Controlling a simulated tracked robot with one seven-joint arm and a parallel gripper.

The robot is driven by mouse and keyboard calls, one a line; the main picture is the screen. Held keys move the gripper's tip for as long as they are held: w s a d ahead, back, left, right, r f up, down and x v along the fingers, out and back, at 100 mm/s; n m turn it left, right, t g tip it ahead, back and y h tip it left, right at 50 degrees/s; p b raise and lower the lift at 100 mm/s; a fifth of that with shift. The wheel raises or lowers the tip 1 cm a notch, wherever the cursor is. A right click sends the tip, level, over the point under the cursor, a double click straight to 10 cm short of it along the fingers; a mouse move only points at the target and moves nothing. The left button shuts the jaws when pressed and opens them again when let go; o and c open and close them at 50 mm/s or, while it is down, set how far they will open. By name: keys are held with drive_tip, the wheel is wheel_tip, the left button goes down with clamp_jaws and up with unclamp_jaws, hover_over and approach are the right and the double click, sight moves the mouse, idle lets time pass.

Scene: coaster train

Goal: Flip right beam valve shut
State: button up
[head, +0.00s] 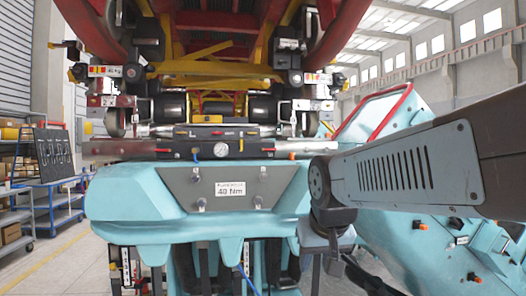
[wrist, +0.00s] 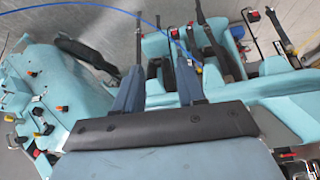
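A dark beam (head: 200,148) crosses the teal car front below the raised red and yellow structure. Small red and yellow lever handles sit along it, with a round gauge (head: 221,149) in the middle. A small lever (head: 250,134) shows on its right part; its exact position is too small to tell. My gripper (wrist: 157,72) shows two dark blue fingers, apart, with nothing seen between them. It points down over the teal car parts, away from the beam. In the head view, my arm reaches in from the right and its end hangs low, right of the beam.
More teal bodywork (head: 445,245) with a red-edged frame (head: 375,110) stands at right. A blue trolley (head: 55,195) and shelving are at left. A blue cable (wrist: 95,12) crosses the wrist view.

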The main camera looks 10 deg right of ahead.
drive_tip(key=w+a+r+m+t+y, duration=0.1)
drive_tip(key=w+a+m, duration=0.15)
drive_tip(key=w, duration=0.85)
drive_tip(key=w+a+r+m+y, duration=0.1)
drive_tip(key=w+a, duration=0.3)
drive_tip(key=w, duration=0.7)
drive_tip(key=w+d+r+m+t+y, duration=0.1)
drive_tip(key=w+r, duration=0.2)
drive_tip(key=w, duration=0.3)
drive_tip(key=w+d+r+m+t+y, duration=0.1)
drive_tip(key=w+d+r+m, duration=0.1)
drive_tip(key=w, duration=0.4)
drive_tip(key=w+d+r+m+t+y, duration=0.2)
drive_tip(key=w+r, duration=0.3)
drive_tip(key=w, duration=0.1)
drive_tip(key=shift+w+d+m, duration=0.15)
drive_tip(key=shift+d+m, duration=0.05)
drive_tip(key=shift+m, duration=0.05)
drive_tip(key=m+t, duration=0.4)
approach(272, 150)
drive_tip(key=shift+y, duration=0.4)
drive_tip(key=shift+d+x, duration=0.15)
drive_tip(key=shift+x, duration=1.95)
drive_tip(key=shift+d+x, duration=0.15)
drive_tip(key=shift+x, duration=2)
drive_tip(key=shift+w+f, duration=0.1)
clamp_jaws()
drive_tip(key=shift+g, duration=0.3)
